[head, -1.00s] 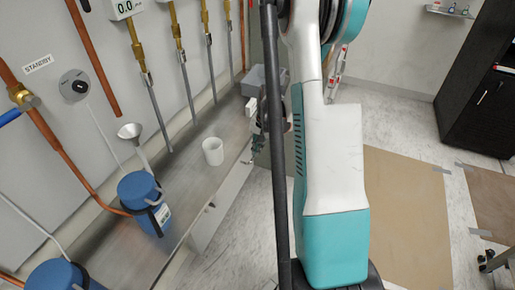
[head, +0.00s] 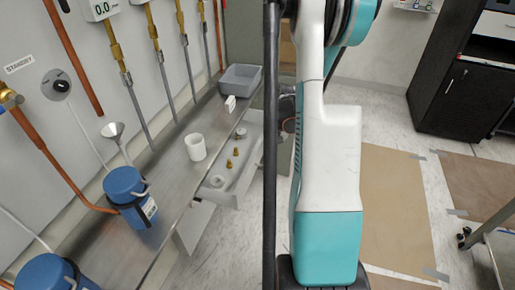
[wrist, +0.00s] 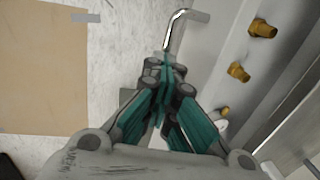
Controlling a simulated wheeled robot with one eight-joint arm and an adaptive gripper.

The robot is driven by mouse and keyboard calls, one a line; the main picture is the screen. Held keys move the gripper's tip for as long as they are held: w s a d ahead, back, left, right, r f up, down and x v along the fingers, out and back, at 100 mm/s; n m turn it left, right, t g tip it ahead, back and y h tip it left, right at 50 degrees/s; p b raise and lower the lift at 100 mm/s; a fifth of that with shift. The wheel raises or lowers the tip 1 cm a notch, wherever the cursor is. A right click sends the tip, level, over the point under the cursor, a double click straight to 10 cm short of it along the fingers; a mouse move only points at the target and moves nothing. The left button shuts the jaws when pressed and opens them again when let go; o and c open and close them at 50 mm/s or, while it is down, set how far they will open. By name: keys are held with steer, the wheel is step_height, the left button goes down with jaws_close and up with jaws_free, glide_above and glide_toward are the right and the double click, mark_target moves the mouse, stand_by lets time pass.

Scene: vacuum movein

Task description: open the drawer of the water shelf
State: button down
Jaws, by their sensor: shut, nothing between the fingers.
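The water shelf (head: 165,185) is a long metal ledge along the left wall in the head view. Its pale drawer (head: 246,172) stands out from under the ledge, open, with brass fittings (head: 236,152) and round pale pieces inside. In the wrist view the drawer (wrist: 207,75) fills the right side, with a bent metal handle (wrist: 177,32) at its front. My gripper (wrist: 168,72) is shut and empty, its tips close to the handle's near end. Whether they touch it I cannot tell. In the head view my arm hides most of the gripper.
On the ledge stand a white cup (head: 195,147), a grey bin (head: 240,78) and blue bottles (head: 126,190). A pale panel (head: 195,226) hangs below the ledge. Brown floor sheets (head: 395,215) lie at right, with a black cabinet (head: 462,105) behind and a table edge at far right.

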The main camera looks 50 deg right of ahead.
steer(key=shift+s+d+f, duration=0.1)
steer(key=shift+s+d, duration=0.1)
steer(key=shift+s, duration=0.4)
steer(key=shift+s+d+f, duration=0.1)
steer(key=shift+s+d, duration=0.05)
steer(key=shift+s, duration=0.45)
steer(key=c, duration=2.4)
jaws_free()
steer(key=c, duration=2)
jaws_free()
steer(key=shift+w, duration=0.1)
steer(key=shift+r, duration=0.15)
steer(key=r, duration=0.4)
steer(key=s+r, duration=0.1)
steer(key=r, duration=0.2)
steer(key=s+d+r, duration=0.1)
steer(key=r, duration=0.3)
steer(key=shift+r, duration=0.3)
